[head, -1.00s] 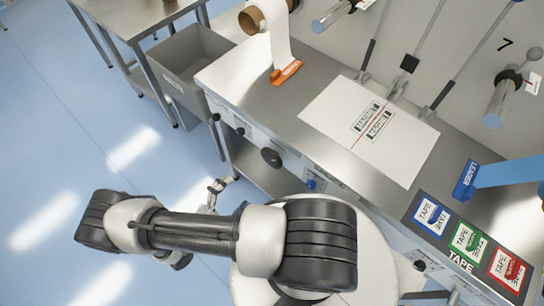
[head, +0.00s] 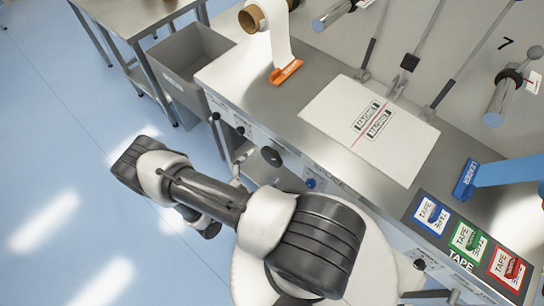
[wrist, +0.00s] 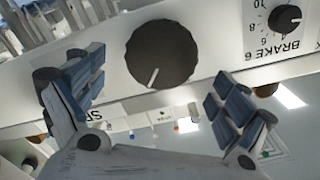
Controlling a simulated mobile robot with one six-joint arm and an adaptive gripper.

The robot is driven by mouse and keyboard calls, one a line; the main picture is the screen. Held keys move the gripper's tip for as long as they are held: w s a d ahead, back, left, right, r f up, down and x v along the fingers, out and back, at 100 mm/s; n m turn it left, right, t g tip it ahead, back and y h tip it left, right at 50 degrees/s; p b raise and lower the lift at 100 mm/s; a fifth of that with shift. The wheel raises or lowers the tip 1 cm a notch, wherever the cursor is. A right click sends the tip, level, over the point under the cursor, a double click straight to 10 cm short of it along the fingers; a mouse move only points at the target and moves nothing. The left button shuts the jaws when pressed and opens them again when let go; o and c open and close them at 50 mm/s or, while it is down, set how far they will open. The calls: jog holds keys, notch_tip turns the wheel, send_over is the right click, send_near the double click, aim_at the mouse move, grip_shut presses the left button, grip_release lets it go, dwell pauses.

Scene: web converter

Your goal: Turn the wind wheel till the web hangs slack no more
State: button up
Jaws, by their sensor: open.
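A large black knob (wrist: 162,53) with a white pointer line, likely the wind wheel, sits on the pale front panel. In the head view a black knob (head: 271,156) shows on the bench front. My gripper (wrist: 160,92) is open and empty, its blue-padded fingers to the left and right below the knob, not closed on it. In the head view my arm mostly hides the gripper. A white web (head: 280,38) runs from a roll (head: 254,17) down to an orange piece (head: 286,71). A blue web (head: 512,172) lies at the right by a blue LEADER piece (head: 466,180). I cannot tell slackness.
A smaller BRAKE knob (wrist: 285,18) sits right of the large knob. A white sheet (head: 345,110) and tape packs (head: 431,215) lie on top. A grey bin (head: 185,65) stands left; floor is clear.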

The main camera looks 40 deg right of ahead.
aim_at(270, 159)
jog(key=d, duration=0.5)
jog(key=shift+w+d, duration=0.15)
jog(key=shift+w, duration=0.05)
jog(key=shift+c, duration=0.4)
jog(key=c, duration=1)
